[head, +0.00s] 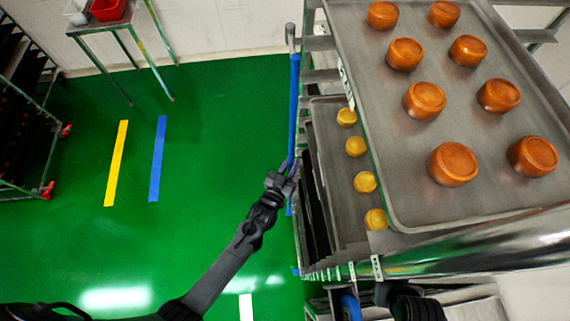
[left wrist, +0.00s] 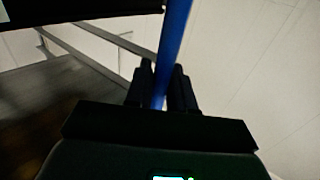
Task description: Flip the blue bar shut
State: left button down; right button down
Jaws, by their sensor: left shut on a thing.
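The blue bar (head: 294,105) stands along the left side of the tray rack in the head view, with a grey bent end at its top. My left gripper (head: 284,178) is at the bar's lower part and is shut on it. In the left wrist view the blue bar (left wrist: 174,42) runs down between the two dark fingers of my left gripper (left wrist: 161,88). The fingers hide part of the bar there.
The rack holds a top tray (head: 400,190) with several orange-brown round cakes and a lower tray (head: 335,140) with several yellow pieces. Green floor (head: 200,210) lies open left of the rack. A metal table with a red bin (head: 108,9) stands at the back left.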

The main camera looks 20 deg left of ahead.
pick_arm(q)
jog(key=shift+d, duration=0.3)
jog(key=c, duration=1.1)
grip_release()
jog(key=s+a+b, duration=0.1)
jog(key=s, duration=0.9)
jog(key=shift+s+a, duration=0.2)
jog(key=shift+s, duration=0.1)
